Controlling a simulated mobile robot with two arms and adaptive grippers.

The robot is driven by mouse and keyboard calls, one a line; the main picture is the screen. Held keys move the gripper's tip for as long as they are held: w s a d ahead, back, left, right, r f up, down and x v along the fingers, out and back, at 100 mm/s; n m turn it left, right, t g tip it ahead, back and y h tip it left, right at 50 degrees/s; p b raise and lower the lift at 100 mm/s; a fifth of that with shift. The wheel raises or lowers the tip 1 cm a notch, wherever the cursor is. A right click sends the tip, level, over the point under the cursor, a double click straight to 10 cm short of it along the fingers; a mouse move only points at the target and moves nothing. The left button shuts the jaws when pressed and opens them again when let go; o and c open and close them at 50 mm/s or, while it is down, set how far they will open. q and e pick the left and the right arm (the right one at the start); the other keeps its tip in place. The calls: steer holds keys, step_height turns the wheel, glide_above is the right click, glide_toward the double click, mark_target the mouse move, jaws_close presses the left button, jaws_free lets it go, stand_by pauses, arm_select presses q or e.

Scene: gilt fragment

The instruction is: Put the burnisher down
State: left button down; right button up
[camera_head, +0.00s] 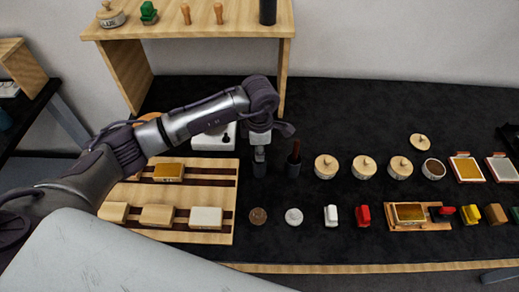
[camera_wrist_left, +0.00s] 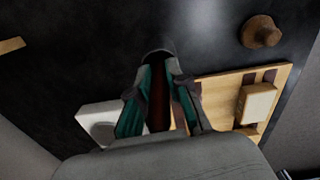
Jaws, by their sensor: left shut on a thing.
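My left gripper (camera_head: 260,150) points down over the black table, between the slotted wooden board and a dark holder with a reddish handle. It is shut on the burnisher, whose dark red-brown length (camera_wrist_left: 158,105) shows between the teal fingers in the left wrist view. A dark round rim (camera_wrist_left: 157,55) shows just beyond the fingertips there. In the head view the gripper hides most of the burnisher, and a dark cup-like shape (camera_head: 260,169) is directly below. I cannot tell whether the burnisher's end is inside it. My right gripper is not in view.
The dark holder with the reddish handle (camera_head: 293,165) stands close on the right. A white box (camera_head: 215,138) and the wooden board (camera_head: 220,237) with blocks are on the left. Lidded jars (camera_head: 326,167) stand further right. A wooden shelf (camera_head: 200,32) rises behind.

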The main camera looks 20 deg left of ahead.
arm_select(q)
steer(key=shift+f, duration=0.15)
steer(key=c, duration=1.1)
jaws_free()
steer(key=shift+c, duration=0.2)
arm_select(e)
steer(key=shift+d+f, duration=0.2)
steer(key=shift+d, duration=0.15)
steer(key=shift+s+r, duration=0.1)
arm_select(q)
steer(key=shift+r, duration=0.35)
step_height(320, 180, up, 10)
steer(key=b, duration=0.4)
steer(key=shift+r, duration=0.25)
steer(key=shift+s+r, duration=0.1)
steer(key=shift+r, duration=0.55)
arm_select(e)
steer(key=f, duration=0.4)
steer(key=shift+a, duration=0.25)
arm_select(q)
steer(key=shift+f, duration=0.1)
